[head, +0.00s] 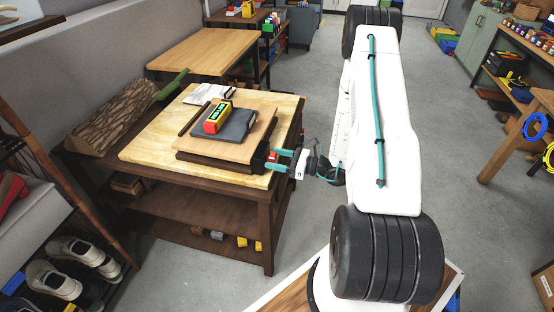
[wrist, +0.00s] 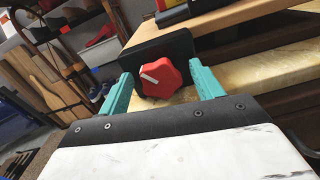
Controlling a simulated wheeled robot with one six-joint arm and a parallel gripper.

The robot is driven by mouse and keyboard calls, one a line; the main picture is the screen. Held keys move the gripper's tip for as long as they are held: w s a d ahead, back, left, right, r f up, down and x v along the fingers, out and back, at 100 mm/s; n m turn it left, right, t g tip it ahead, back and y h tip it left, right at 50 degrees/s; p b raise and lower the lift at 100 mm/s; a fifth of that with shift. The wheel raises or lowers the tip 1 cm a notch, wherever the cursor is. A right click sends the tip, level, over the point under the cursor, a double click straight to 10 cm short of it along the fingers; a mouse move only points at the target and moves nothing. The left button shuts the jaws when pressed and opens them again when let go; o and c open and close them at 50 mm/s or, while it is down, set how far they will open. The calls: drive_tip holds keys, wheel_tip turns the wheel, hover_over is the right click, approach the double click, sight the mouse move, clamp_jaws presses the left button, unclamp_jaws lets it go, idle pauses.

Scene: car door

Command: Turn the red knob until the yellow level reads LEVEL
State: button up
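The red knob (wrist: 162,78) is a lobed knob with a white pointer line on its face, set on a dark block (wrist: 150,52). The yellow level (head: 213,118) lies on a dark grey pad on top of a wooden board (head: 230,147); its dark window shows green lettering too small to read. My gripper (head: 279,162) is level with the board's right edge. In the wrist view its two teal fingers (wrist: 158,88) stand apart on either side of the knob, with gaps visible between them and it. In the head view the knob (head: 272,157) shows only as a small red patch between the fingers.
The board rests on a light wooden workbench (head: 150,150) with a dark lower shelf. A log (head: 122,118) lies at its left, a dark stick (head: 193,119) and a white cloth or paper (head: 209,93) behind.

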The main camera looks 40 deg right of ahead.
drive_tip(key=v, duration=0.7)
drive_tip(key=shift+s+d, duration=0.25)
drive_tip(key=shift+s, duration=0.05)
drive_tip(key=shift+f, duration=0.1)
drive_tip(key=s+a+r+n+g+h, duration=0.3)
drive_tip(key=s+a+r+n, duration=0.4)
drive_tip(key=r+n, duration=0.3)
drive_tip(key=s+a+r+n+g+h, duration=0.4)
drive_tip(key=s+a+r+n+g, duration=0.1)
drive_tip(key=r+n, duration=0.5)
drive_tip(key=s+a+r+n+g+h, duration=0.3)
drive_tip(key=s+a+r+n+g, duration=0.2)
drive_tip(key=r, duration=0.8)
drive_tip(key=s+a+n, duration=0.3)
drive_tip(key=a+n, duration=0.1)
drive_tip(key=n, duration=0.1)
drive_tip(key=shift+s+a+r+h, duration=0.3)
drive_tip(key=shift+s+a, duration=0.05)
drive_tip(key=shift+a, duration=0.05)
